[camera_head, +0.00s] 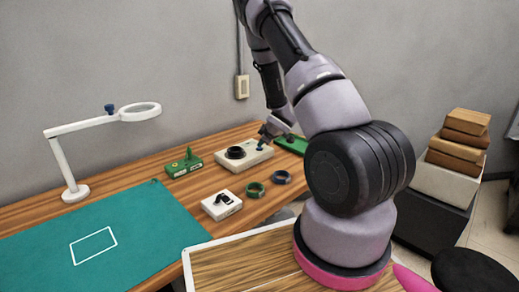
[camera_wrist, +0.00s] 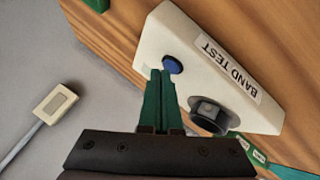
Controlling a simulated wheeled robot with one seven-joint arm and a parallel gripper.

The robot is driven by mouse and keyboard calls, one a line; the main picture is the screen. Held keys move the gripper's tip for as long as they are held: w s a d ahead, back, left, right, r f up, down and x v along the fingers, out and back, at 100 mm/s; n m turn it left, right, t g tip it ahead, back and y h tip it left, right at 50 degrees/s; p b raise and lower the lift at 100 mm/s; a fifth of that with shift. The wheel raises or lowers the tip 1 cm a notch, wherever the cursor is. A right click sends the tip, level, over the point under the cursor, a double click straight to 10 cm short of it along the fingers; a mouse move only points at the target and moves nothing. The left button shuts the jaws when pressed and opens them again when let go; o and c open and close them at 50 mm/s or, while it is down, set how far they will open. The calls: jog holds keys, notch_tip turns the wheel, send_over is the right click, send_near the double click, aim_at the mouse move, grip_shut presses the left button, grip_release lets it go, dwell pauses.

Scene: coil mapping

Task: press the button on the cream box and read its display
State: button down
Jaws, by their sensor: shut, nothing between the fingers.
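The cream box (camera_head: 229,165) stands on the wooden bench near the wall. It also fills the upper middle of the wrist view (camera_wrist: 185,37), with a "BAND TEST" label (camera_wrist: 228,70) on one side. Its round blue button (camera_wrist: 172,65) sits on the top face. A black round piece (camera_wrist: 208,119) with a grey square centre is on the same face. I can read no display value. My gripper (camera_wrist: 161,72) is shut and empty, its green fingertips close beside the button; I cannot tell whether they touch. In the head view my gripper (camera_head: 265,137) is at the box's far right end.
A smaller white box (camera_head: 222,206), two rings (camera_head: 255,190) and green pieces (camera_head: 184,166) lie near the cream box. A magnifier lamp (camera_head: 140,112) stands at the left behind a teal mat (camera_head: 140,225). A wall box (camera_head: 242,87) hangs behind. Cartons (camera_head: 455,150) are stacked at right.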

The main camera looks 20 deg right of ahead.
aim_at(261, 150)
jog(key=shift+f, duration=0.25)
jog(key=shift+r, duration=0.1)
dwell(0.4)
jog(key=shift+r, duration=0.7)
jog(key=shift+r, duration=0.1)
jog(key=shift+r, duration=2.4)
